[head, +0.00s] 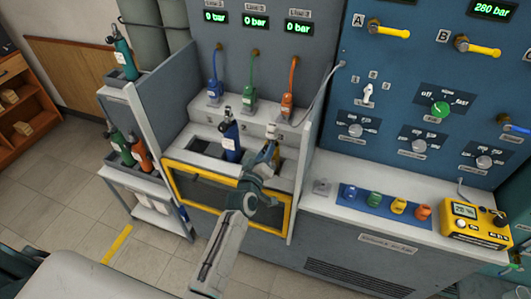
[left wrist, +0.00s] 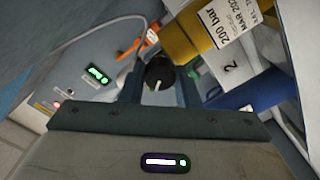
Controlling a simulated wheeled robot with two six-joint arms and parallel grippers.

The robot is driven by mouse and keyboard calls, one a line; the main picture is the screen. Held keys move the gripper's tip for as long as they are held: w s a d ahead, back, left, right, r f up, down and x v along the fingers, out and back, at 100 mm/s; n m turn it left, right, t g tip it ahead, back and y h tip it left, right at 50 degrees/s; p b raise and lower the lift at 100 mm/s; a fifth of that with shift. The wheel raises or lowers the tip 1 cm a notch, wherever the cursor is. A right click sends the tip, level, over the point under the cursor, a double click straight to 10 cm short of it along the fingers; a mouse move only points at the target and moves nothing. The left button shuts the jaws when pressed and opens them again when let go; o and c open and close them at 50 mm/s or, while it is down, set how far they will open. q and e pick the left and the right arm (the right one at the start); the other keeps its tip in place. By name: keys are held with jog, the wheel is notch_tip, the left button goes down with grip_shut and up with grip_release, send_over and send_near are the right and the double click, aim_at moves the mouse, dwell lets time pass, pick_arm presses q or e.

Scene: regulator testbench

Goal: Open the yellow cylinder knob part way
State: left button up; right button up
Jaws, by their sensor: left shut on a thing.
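The yellow cylinder (left wrist: 188,38) lies across the top of the left wrist view, with a label reading 200 bar. Its black round knob (left wrist: 159,75) with a white mark sits between the two fingers of my left gripper (left wrist: 159,92). The gripper is shut on the knob. In the head view my left gripper (head: 268,163) reaches into the right part of the yellow-framed bench bay, and it largely hides the yellow cylinder and its knob there. My right gripper is not in view.
A blue cylinder (head: 231,141) stands upright just left of my left gripper; it also shows in the left wrist view (left wrist: 252,94). Blue, green and orange hoses hang behind. A grey partition (head: 313,150) rises close on the right. A rack with several cylinders stands left.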

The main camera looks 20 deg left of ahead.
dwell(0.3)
pick_arm(q)
jog(key=o, duration=1)
jog(key=shift+s+a+b, duration=0.15)
jog(key=shift+s+b, duration=1.5)
jog(key=shift+s, duration=3.75)
